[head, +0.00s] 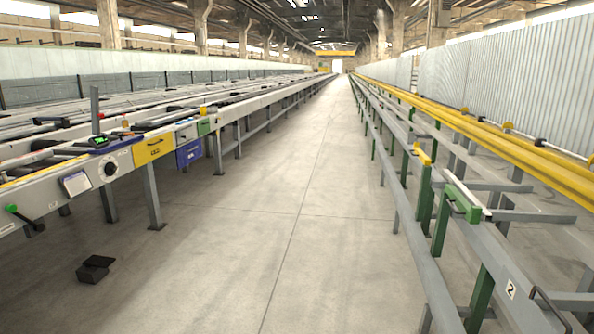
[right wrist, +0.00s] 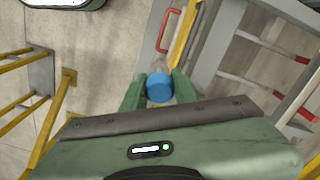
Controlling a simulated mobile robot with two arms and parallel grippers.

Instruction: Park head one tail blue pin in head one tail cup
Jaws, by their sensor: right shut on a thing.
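In the right wrist view my right gripper (right wrist: 160,76) has its two green fingers shut on a round blue pin (right wrist: 160,88). The pin's blue end faces the camera, and the rest of it is mostly hidden. The gripper is over or beside a rail frame, with a yellow bar just past the fingers. I cannot make out the head one tail cup in either view. My left gripper is not in view, and neither gripper shows in the head view.
A long runout table (head: 120,165) with controls runs along the left. A grey rack with yellow rails (head: 480,120) and a plate marked 2 (head: 511,289) runs along the right. A black pedal (head: 94,269) lies on the floor. The aisle (head: 300,190) between is clear.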

